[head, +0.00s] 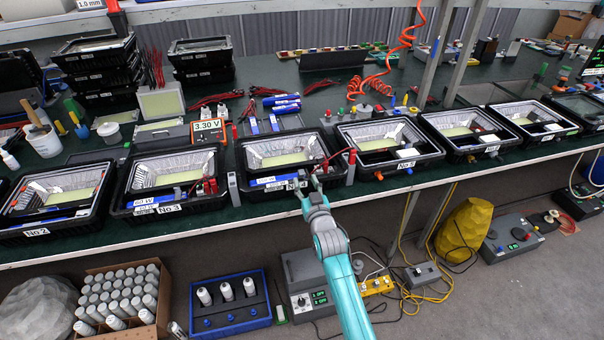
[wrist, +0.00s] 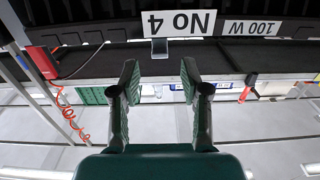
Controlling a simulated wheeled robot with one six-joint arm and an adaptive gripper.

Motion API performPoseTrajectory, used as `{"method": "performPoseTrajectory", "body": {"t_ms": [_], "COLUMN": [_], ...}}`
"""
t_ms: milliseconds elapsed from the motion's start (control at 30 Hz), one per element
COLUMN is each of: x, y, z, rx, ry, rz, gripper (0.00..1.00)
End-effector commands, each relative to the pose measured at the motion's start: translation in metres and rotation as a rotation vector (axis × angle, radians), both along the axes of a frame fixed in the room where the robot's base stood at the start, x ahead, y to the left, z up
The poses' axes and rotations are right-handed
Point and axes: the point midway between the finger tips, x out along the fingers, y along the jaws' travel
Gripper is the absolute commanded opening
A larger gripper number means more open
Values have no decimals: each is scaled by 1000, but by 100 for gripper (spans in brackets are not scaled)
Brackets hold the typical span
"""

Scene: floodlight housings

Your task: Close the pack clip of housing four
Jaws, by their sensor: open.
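Housing four (head: 243,188) is a black open floodlight case with a reflector, a yellowish panel and a blue pack (head: 268,181) along its front inside. Its No 4 label shows upside down in the wrist view (wrist: 179,22), beside a 100 W label. A small grey tab (wrist: 160,48), apparently the pack clip, sits at the housing's edge by the label. Whether it is open or closed I cannot tell. My gripper (wrist: 159,70) is open and empty, its fingertips just short of the tab, one on either side. In the head view my gripper (head: 310,186) is at the housing's front right.
Housing three (head: 118,205) stands left and housing five (head: 392,168) right on the green bench. A red-handled item (head: 351,160) stands close right of housing four.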

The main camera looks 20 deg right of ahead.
Motion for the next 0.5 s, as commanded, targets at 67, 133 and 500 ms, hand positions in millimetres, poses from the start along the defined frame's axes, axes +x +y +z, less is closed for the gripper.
{"method": "performPoseTrajectory", "body": {"t_ms": [67,133,500], "x": [14,25,51], "y": [0,0,0], "z": [1,1,0], "rx": [0,0,0], "ry": [0,0,1], "rz": [0,0,0], "gripper": [46,46,46]}}
